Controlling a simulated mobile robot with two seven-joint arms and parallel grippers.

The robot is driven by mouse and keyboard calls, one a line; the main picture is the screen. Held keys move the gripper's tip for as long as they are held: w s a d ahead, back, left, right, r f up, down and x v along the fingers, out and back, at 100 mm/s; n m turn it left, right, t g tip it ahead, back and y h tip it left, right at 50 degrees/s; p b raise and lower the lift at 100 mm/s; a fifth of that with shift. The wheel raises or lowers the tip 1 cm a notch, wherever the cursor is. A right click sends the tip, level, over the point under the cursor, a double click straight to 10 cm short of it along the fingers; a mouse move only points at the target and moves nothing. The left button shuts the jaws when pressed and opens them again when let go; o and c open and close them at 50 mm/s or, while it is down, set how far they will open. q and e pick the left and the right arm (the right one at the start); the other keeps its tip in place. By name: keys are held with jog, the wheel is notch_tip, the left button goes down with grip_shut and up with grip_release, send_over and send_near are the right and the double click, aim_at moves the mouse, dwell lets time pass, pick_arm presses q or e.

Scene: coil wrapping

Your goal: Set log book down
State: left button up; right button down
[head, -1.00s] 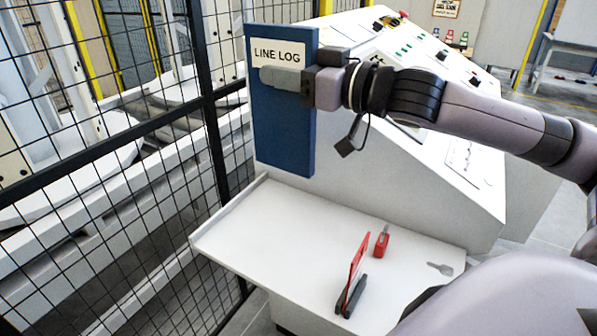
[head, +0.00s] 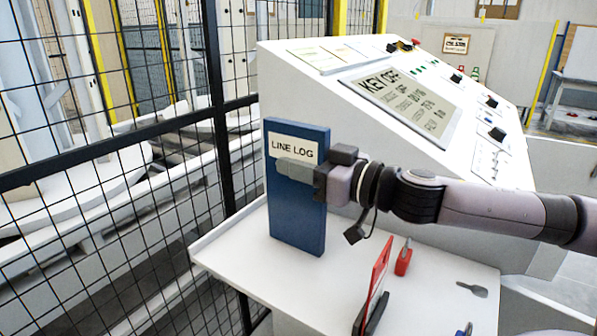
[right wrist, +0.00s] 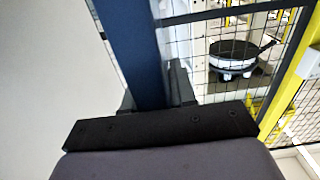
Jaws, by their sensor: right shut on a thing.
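The blue log book (head: 297,222), with a white label reading LINE LOG, stands upright at the left of the white shelf (head: 235,265) in the head view. Its lower edge is at or just above the shelf top; I cannot tell if it touches. My right gripper (head: 300,171) is shut on the book near its label. In the right wrist view the blue book (right wrist: 130,45) runs up between the gripper's fingers (right wrist: 158,88). My left gripper is not in view.
A red tag (head: 377,280) with a dark clip, a small red-handled item (head: 404,258) and a grey key-like piece (head: 472,289) lie on the shelf. The sloped control console (head: 400,100) stands behind. A black mesh fence (head: 110,150) is close on the left.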

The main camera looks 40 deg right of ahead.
jog(key=shift+f, duration=0.15)
jog(key=c, duration=0.9)
grip_release()
